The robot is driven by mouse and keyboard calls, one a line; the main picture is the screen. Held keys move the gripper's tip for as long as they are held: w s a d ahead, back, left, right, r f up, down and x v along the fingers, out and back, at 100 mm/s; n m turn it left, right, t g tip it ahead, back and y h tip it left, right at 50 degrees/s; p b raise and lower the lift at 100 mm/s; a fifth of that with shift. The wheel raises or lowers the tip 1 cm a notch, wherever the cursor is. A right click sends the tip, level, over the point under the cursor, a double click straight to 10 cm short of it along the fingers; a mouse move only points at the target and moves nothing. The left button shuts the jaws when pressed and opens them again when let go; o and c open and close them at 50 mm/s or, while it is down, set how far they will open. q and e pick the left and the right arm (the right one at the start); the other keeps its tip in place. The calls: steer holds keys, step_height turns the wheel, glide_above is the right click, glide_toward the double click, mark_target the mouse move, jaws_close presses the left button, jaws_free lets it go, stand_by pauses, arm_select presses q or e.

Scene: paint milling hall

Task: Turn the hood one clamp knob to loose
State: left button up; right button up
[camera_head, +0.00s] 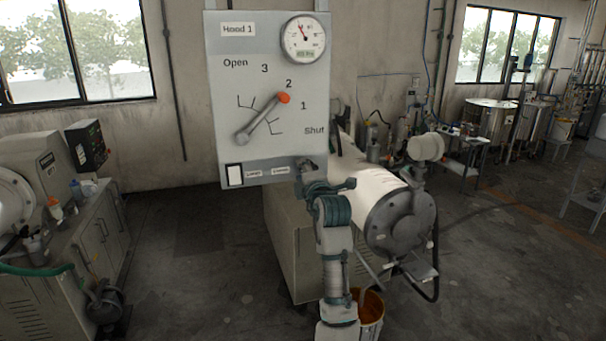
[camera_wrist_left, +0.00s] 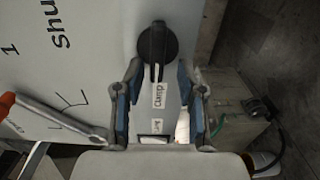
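The hood one panel (camera_head: 235,110) is a grey board with a "Hood 1" label. On its lower strip, a dark clamp knob (camera_head: 307,163) sits at the right end, partly hidden by my left gripper (camera_head: 309,180). In the left wrist view the knob (camera_wrist_left: 158,45) is round and black, with a bar handle lying along the strip toward the "Clamp" label (camera_wrist_left: 159,95). My left gripper (camera_wrist_left: 160,72) is open there, one finger on each side of the handle's end, with gaps visible. My right gripper is not in view.
A lever with an orange tip (camera_head: 283,98) points near 2 on the panel, left of my gripper. A round gauge (camera_head: 304,39) is above.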

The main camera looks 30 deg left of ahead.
arm_select(q)
steer(key=v, duration=1.2)
steer(key=shift+d, duration=0.15)
steer(key=shift+w+a+f, duration=0.1)
steer(key=shift+w+a, duration=0.05)
steer(key=shift+a, duration=0.1)
